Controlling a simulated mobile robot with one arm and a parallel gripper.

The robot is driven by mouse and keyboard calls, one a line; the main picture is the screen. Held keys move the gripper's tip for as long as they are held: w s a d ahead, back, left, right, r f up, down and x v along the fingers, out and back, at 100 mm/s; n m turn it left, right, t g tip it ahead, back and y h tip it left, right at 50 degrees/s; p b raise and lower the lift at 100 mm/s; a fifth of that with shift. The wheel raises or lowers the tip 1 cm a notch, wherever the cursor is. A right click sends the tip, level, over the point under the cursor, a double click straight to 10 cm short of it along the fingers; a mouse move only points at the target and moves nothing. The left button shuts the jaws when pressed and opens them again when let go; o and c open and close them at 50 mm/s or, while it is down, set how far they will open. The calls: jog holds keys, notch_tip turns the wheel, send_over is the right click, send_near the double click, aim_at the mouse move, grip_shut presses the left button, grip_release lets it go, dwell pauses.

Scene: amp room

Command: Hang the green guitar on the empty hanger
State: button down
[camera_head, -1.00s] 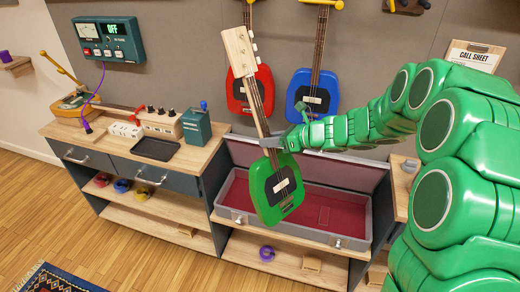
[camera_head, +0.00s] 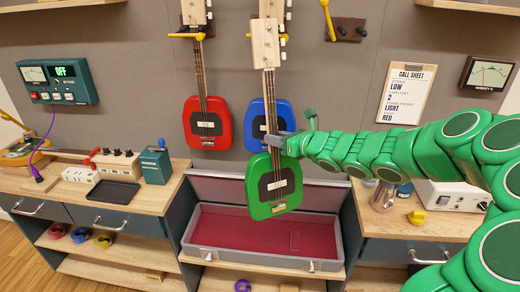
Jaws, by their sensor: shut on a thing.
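The green guitar (camera_head: 274,188) hangs upright in the air with its pale headstock (camera_head: 265,42) up. My gripper (camera_head: 274,143) is shut on the green guitar at the base of its neck, above the body. The guitar is in front of the blue guitar (camera_head: 256,116) and above the open case. The red guitar (camera_head: 207,124) and the blue guitar hang on the wall from yellow-armed hangers. The empty hanger (camera_head: 346,30), a dark wall plate with a yellow arm, is at the upper right of the guitars.
An open grey case (camera_head: 206,256) with red lining lies on the low middle shelf. Benches stand on both sides, with a teal box (camera_head: 154,166) at left and a white device (camera_head: 452,195) at right. A call sheet (camera_head: 405,92) hangs right of the empty hanger.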

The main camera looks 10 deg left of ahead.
jog(key=d+r+m+t+h, duration=0.1)
jog(key=d+r+t+h, duration=0.1)
jog(key=d+r, duration=0.2)
jog(key=w+d+r+m+t+h, duration=0.1)
jog(key=d+r, duration=0.3)
jog(key=d, duration=0.6)
jog(key=w+d+r+m+t+h, duration=0.1)
jog(key=d+r+m+t+h, duration=0.1)
jog(key=d, duration=0.5)
jog(key=shift+d+r+m+t+h, duration=0.35)
jog(key=shift+r+m+t, duration=0.25)
jog(key=shift+r+t, duration=0.45)
jog(key=shift+w+f, duration=0.1)
jog(key=shift+w, duration=1.35)
